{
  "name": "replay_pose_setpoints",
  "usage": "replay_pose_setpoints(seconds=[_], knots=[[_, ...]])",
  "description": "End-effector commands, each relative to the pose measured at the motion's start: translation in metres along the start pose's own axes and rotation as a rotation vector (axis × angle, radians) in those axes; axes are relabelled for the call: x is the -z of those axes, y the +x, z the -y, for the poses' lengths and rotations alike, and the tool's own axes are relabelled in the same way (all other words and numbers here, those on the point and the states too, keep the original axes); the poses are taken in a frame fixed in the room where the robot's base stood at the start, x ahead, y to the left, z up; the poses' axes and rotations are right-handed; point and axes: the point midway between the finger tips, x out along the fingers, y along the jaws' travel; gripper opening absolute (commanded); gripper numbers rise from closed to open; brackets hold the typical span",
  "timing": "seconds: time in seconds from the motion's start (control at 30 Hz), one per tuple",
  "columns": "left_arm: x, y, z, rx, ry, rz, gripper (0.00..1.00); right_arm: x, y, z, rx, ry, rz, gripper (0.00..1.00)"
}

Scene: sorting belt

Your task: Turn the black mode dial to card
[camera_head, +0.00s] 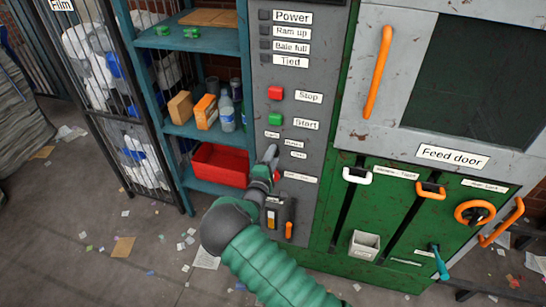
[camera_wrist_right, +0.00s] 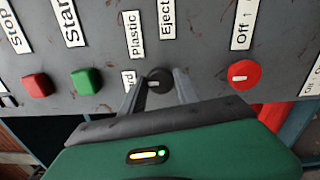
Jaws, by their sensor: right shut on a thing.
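The black mode dial (camera_wrist_right: 160,80) sits on the grey control panel in the right wrist view. A pale mark shows on its left part, on the side of a partly hidden label ending in "rd" (camera_wrist_right: 128,80). A "Plastic" label (camera_wrist_right: 133,35) is up and left of the dial. My right gripper (camera_wrist_right: 157,87) has one finger on each side of the dial and is shut on it. In the head view my right gripper (camera_head: 271,155) reaches the panel and hides the dial. My left gripper is not in view.
A red knob (camera_wrist_right: 243,75) is right of the dial in the wrist view; green (camera_wrist_right: 87,82) and red (camera_wrist_right: 37,85) buttons are to its left. Blue shelves (camera_head: 200,131) hold a red bin (camera_head: 219,165) left of the panel. The green machine with orange handles (camera_head: 378,72) stands right.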

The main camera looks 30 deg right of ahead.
Motion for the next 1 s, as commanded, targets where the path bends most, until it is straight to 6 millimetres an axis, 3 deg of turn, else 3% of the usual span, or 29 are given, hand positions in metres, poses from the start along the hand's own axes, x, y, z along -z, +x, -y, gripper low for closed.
replay_pose_setpoints(seconds=[0.57, 0.6, 0.73, 1.0], knots=[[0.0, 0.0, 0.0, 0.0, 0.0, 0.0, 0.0, 0.0038, -0.0016, 0.0026, 0.006, -0.036, -0.008, 0.0], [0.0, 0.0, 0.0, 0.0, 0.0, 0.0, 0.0, 0.0038, -0.0016, 0.0026, 0.006, -0.036, -0.008, 0.41], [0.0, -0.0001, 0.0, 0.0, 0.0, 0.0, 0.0, 0.0025, -0.0013, 0.0019, 0.004, -0.035, -0.006, 0.58], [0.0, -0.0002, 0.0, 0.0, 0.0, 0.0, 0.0, 0.0002, -0.0013, 0.0006, 0.002, -0.033, -0.003, 0.59]])
